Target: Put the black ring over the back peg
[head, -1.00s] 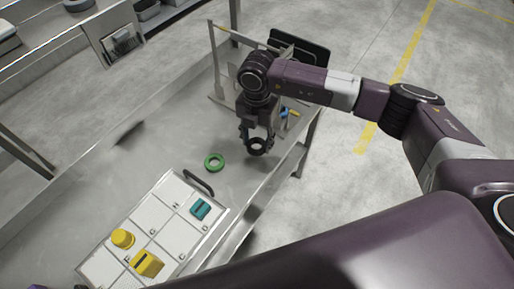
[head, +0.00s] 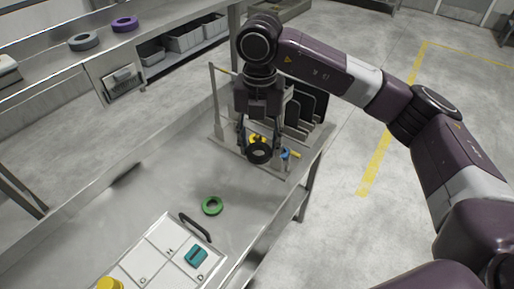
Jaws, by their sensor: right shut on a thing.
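My right gripper (head: 250,140) points down, shut on the black ring (head: 259,153), and holds it over the front part of a grey stand (head: 229,139) at the table's far right end. Behind the ring, something yellow (head: 257,138) shows partly, and a blue piece with a yellow end (head: 286,154) sticks out just right of it. The gripper and ring hide much of the stand, so I cannot tell which peg is the back one or whether the ring touches any peg. My left gripper is out of view.
A green ring (head: 212,206) lies on the bare metal table. In front is a white sectioned tray (head: 157,262) with a black handle (head: 196,227), a teal block (head: 195,256) and a yellow piece (head: 110,284). Upright dark plates (head: 309,101) stand beside the gripper.

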